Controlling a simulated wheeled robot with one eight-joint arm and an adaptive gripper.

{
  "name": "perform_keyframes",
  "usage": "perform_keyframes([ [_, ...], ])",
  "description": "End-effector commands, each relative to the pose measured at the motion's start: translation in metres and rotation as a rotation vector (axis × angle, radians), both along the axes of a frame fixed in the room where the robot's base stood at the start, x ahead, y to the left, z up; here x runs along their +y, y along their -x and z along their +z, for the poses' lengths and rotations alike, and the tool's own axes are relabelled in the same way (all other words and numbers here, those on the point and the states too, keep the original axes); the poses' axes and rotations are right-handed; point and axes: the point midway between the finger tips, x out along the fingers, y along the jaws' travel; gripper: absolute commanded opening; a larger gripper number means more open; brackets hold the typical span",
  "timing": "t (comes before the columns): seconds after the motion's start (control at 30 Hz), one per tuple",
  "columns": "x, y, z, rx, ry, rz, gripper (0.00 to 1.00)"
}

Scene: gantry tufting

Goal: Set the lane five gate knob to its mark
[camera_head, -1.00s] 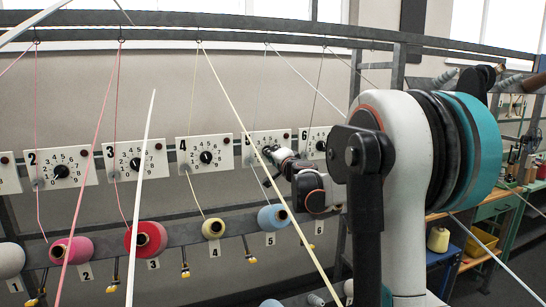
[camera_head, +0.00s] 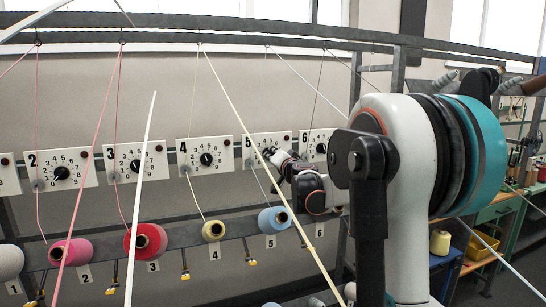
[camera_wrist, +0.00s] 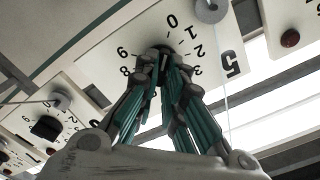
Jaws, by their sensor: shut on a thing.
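The lane five gate plate (camera_wrist: 113,55) fills the middle of the wrist view, upside down, with a large 5 at its right and dial digits around the knob. In the head view the plate (camera_head: 249,141) shows beside my gripper. My gripper (camera_wrist: 165,60) is shut on the black lane five knob (camera_wrist: 164,49), with fingers on both sides. The fingers cover most of the knob, so its pointer is hidden and I cannot tell its setting. In the head view my gripper (camera_head: 269,153) is at the front of the plate.
The lane four plate (camera_head: 189,160) is at the left and the lane six plate (camera_head: 308,155) at the right. Pale threads cross in front of the panel. Below hang a blue spool (camera_head: 270,221) and a yellow spool (camera_head: 212,231). A grey thread disc (camera_wrist: 210,9) sits near the knob.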

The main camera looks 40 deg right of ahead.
Motion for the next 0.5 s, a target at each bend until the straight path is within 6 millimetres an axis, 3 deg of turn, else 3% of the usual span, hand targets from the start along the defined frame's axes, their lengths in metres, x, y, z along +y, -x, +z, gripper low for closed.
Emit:
perform_keyframes([
  [0.17, 0.0005, 0.0007, -0.0018, 0.001, 0.003, 0.001, 0.00],
  [0.2, 0.0005, 0.0007, -0.0018, 0.001, 0.003, 0.001, 0.14],
  [0.27, 0.0005, 0.0006, -0.0016, 0.001, 0.002, 0.001, 0.27],
  [0.5, 0.0001, 0.0003, -0.0008, 0.000, 0.001, 0.000, 0.29],
])
